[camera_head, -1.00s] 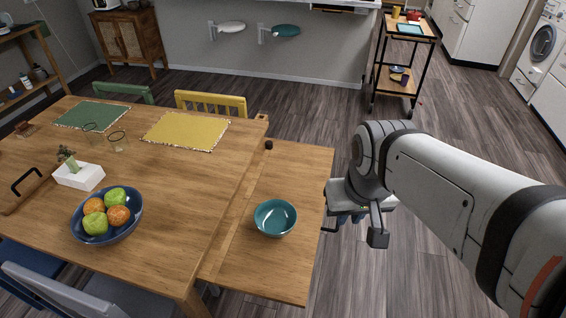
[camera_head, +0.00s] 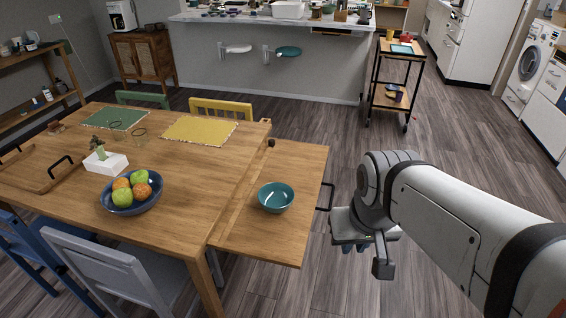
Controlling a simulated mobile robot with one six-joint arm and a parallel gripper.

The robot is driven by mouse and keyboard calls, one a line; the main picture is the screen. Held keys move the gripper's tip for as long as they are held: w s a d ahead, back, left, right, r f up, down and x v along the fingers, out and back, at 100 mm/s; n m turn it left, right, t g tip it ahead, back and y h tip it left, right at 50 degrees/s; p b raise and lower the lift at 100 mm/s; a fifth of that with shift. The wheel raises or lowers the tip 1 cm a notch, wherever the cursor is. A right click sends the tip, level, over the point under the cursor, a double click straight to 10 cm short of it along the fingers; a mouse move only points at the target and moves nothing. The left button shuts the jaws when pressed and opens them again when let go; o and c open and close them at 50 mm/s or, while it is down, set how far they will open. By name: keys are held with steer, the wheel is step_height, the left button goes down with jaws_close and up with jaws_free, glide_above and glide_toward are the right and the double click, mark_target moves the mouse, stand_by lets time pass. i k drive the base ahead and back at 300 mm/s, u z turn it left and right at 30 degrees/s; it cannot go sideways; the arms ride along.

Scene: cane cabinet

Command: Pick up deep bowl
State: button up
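A teal deep bowl (camera_head: 276,198) stands upright on the right-hand leaf of the wooden table (camera_head: 255,240). It is empty inside as far as I can see. My gripper (camera_head: 358,247) hangs at the end of my white arm, to the right of the table leaf and apart from the bowl. It points downward over the floor.
A blue fruit bowl (camera_head: 131,197) with several fruits, a white box (camera_head: 106,163), glasses and a tray (camera_head: 40,172) stand on the main table. Chairs (camera_head: 95,265) line the near side. A cart (camera_head: 393,85) stands behind. Floor right of the table is clear.

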mark_target(274, 197)
steer(key=u, duration=0.15)
steer(key=i, duration=0.9)
steer(key=z, duration=0.05)
